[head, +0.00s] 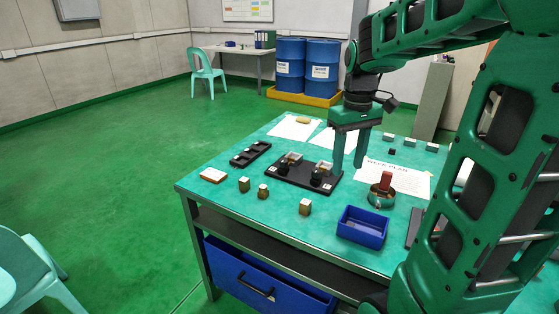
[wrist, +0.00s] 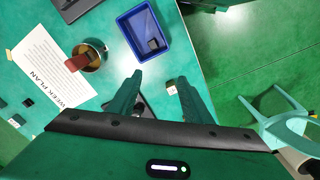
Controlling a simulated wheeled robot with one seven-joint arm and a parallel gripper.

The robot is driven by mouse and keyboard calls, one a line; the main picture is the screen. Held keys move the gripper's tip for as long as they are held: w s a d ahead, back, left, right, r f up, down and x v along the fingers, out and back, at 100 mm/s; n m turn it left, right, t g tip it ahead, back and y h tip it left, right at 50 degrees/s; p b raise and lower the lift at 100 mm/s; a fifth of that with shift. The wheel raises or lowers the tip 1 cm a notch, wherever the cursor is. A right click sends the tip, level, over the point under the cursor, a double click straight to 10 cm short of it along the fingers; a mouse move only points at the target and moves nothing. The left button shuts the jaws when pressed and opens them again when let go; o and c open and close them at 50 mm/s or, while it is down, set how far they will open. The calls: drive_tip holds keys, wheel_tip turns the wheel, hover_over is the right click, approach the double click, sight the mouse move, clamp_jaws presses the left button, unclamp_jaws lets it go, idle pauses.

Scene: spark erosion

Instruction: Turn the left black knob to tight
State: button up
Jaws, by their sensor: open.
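A black base plate (head: 300,187) lies on the green table and carries two clamps. The left black knob (head: 283,169) and the right black knob (head: 316,180) stand at its front side, with small white labels beside them that are too small to read. My gripper (head: 348,167) points down with its fingers apart and empty, above the table near the right end of the plate, apart from the left knob. The open fingers (wrist: 160,84) also show in the wrist view. A dark piece between them there is mostly hidden, and I cannot make out the knobs.
Several small blocks (head: 305,206) stand along the front. A blue bin (head: 362,227) and a round dish (head: 381,196) with a red-brown piece lie right of the plate. A black slotted tray (head: 250,154) lies to its left. A Week Plan sheet (head: 400,180) lies behind.

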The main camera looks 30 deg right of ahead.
drive_tip(key=w+n, duration=0.6)
drive_tip(key=w, duration=1.1)
drive_tip(key=n, duration=0.6)
hover_over(283, 161)
wheel_tip(283, 161, down, 6)
drive_tip(key=r, duration=0.1)
wheel_tip(283, 161, down, 11)
drive_tip(key=shift+r, duration=0.2)
